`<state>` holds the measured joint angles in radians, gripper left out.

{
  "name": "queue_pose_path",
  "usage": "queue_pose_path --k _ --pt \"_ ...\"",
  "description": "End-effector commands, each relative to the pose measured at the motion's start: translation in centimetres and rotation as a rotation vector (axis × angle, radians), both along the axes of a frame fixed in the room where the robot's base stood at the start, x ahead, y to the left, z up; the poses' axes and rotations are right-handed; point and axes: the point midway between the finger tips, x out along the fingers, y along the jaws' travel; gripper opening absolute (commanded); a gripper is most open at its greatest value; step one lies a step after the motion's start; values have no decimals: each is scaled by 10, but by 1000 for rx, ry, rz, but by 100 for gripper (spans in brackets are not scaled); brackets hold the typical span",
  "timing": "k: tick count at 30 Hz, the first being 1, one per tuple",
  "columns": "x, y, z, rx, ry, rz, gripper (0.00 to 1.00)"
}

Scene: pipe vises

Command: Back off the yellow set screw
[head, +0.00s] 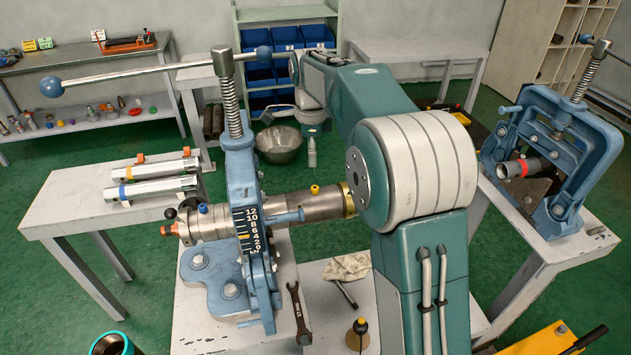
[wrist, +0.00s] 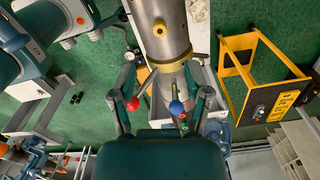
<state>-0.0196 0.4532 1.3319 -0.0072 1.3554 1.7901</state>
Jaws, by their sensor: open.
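The yellow set screw (head: 315,189) stands up from the top of a metal pipe (head: 290,208) clamped in the blue vise (head: 243,190). In the wrist view a yellow cap that looks like this screw (wrist: 160,28) is on the pipe, above the image centre. A yellow collar (head: 348,200) rings the pipe's right end; it also shows in the wrist view (wrist: 172,62). My gripper (head: 312,155) points down, apparently above and behind the pipe, with a gap to the screw. In the wrist view its fingers (wrist: 162,82) are spread and empty, and the screw lies beyond their tips.
The pipe also carries a blue knob (head: 203,208). A wrench (head: 298,313) and a white cloth (head: 347,268) lie nearby. A second vise (head: 550,150) stands at right. Red (wrist: 132,104) and blue (wrist: 177,107) balls appear near my fingers; their attachment is unclear.

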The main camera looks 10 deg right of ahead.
Motion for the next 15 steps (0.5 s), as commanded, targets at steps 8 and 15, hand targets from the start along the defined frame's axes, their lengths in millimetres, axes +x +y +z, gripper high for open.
queue_pose_path --k 8,15 --pt "-1 -11 -52 8 5 -1 62" --pt "-1 -8 -88 5 2 0 62"
